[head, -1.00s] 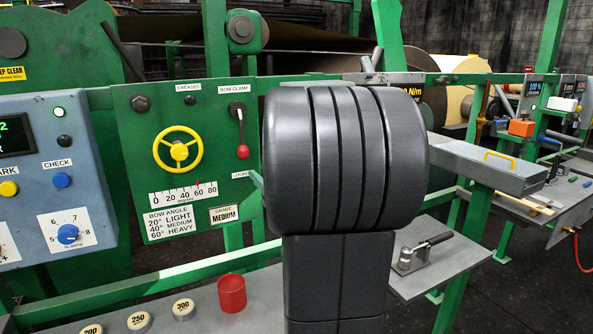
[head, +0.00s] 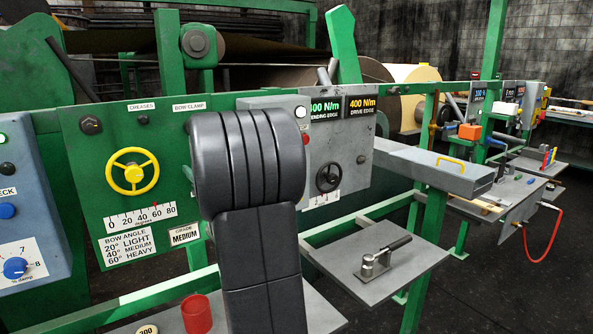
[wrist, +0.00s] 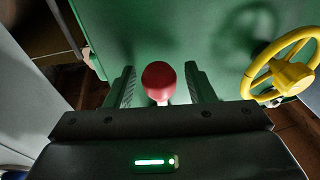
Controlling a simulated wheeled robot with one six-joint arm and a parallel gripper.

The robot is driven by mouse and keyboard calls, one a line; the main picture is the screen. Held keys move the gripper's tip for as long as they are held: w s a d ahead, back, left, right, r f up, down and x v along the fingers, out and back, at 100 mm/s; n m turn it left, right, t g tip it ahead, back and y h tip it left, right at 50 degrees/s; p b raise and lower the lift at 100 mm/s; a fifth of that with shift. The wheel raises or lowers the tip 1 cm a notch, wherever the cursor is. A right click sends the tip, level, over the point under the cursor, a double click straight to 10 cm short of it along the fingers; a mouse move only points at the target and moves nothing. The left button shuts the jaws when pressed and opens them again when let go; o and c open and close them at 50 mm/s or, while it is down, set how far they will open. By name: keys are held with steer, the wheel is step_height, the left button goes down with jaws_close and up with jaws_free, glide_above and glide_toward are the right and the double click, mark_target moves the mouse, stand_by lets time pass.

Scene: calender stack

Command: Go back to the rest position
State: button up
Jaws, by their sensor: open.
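In the wrist view my gripper (wrist: 162,90) is open, one finger on each side of a red ball knob (wrist: 159,80). The knob stands between the fingers with a gap on both sides. Behind it is a green panel (wrist: 180,30). In the head view my dark grey arm covers the middle of the picture and hides my gripper and the knob. The bow clamp label (head: 190,106) shows above the arm on the green panel.
A yellow handwheel (head: 132,172) is on the green panel, close to my gripper in the wrist view (wrist: 290,75). A red cup (head: 197,314) stands on the shelf below. A grey side shelf (head: 375,270) holds a toggle clamp (head: 378,260). Dark floor lies free at right.

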steer(key=shift+s, duration=0.1)
steer(key=b+v, duration=0.2)
steer(key=v, duration=1.1)
steer(key=p+x, duration=0.2)
steer(key=x, duration=1.1)
steer(key=shift+a, duration=0.15)
steer(key=shift+w+d+r+n+p, duration=0.1)
steer(key=shift+w+d+n+p, duration=0.3)
steer(key=shift+d+n, duration=0.15)
steer(key=shift+s, duration=0.1)
steer(key=shift+d, duration=0.1)
